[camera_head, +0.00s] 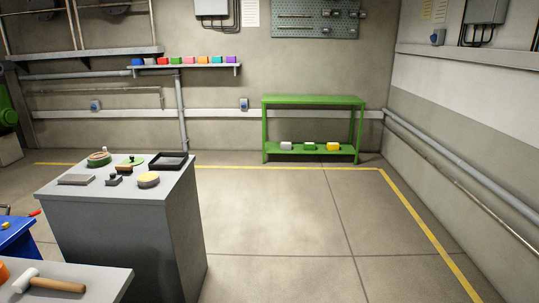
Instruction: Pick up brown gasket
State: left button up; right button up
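Small parts lie on top of the grey cabinet (125,235) at the left. A round brownish piece with a green edge (98,159) lies near its back left corner. A small brown block-like piece (124,168) lies near the middle, close to a flat green disc (133,161). I cannot tell at this size which of these is the brown gasket. Neither of my grippers is in view.
The cabinet also holds a black tray (168,154), a grey plate (75,179), a dark part (113,180) and a yellow-topped round part (148,180). A hammer (50,284) lies on a nearer table. A green shelf (313,101) stands behind open floor.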

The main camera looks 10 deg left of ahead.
aim_at(104, 149)
jog(key=i+u, duration=0.15)
jog(key=i, duration=0.35)
jog(key=i+l+u, duration=0.15)
jog(key=i, duration=0.35)
jog(key=i+l+u, duration=0.15)
jog(key=i, duration=0.35)
jog(key=i+l+u, duration=0.15)
jog(key=i, duration=0.35)
jog(key=i+l+u, duration=0.1)
jog(key=i+u, duration=0.2)
jog(key=u, duration=0.15)
jog(key=i+l+u, duration=0.25)
jog(key=u, duration=0.2)
jog(key=i+l+u, duration=0.25)
jog(key=u, duration=0.2)
jog(key=i+l+u, duration=0.15)
jog(key=l+u, duration=0.3)
jog(key=i+l+u, duration=0.1)
jog(key=l+u, duration=0.3)
